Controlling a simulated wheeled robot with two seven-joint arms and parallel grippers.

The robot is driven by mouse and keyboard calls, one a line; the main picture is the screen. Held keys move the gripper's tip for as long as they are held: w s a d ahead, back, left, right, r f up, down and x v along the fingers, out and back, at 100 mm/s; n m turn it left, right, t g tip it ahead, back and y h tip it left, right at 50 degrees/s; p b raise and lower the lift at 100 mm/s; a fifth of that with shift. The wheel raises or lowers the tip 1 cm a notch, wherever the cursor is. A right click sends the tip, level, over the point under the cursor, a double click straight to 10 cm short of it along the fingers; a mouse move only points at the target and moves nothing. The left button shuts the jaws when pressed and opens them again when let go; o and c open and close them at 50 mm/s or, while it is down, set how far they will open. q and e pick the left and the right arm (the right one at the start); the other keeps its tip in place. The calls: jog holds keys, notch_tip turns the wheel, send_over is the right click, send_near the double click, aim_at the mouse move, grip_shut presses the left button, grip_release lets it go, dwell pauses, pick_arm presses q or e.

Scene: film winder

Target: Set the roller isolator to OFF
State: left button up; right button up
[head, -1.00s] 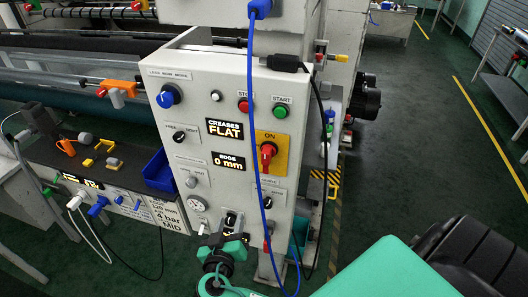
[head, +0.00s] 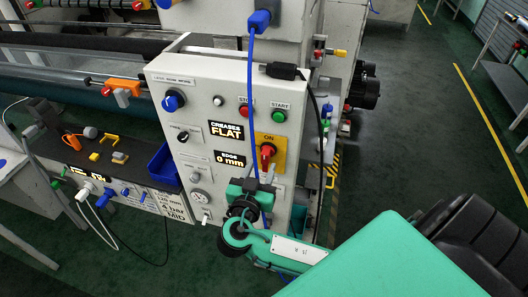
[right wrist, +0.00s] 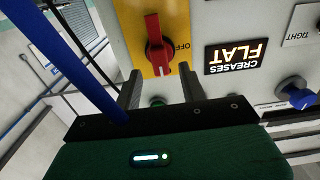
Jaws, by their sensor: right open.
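The roller isolator (head: 267,153) is a red rotary handle on a yellow plate marked ON at the top, on the front of the white control cabinet. The handle stands upright, in line with ON. In the right wrist view the isolator (right wrist: 155,40) appears upside down, with OFF lettered to one side of the handle. My right gripper (head: 260,176) is just below it and in front of the panel. Its two fingers (right wrist: 160,88) are apart with nothing between them, pointing toward the handle without visibly holding it. My left gripper is not in view.
A blue cable (head: 250,100) hangs down the panel beside the isolator and crosses close to my gripper. A black cable (head: 317,105) hangs on the right. START (head: 279,116) and STOP (head: 246,112) buttons sit above; displays (head: 225,132) and knobs are to the left.

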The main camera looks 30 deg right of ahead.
aim_at(264, 159)
jog(key=shift+p+x, duration=0.5)
jog(key=shift+x, duration=0.75)
jog(key=shift+w+d, duration=0.4)
jog(key=shift+d, duration=0.05)
jog(key=shift+c, duration=0.4)
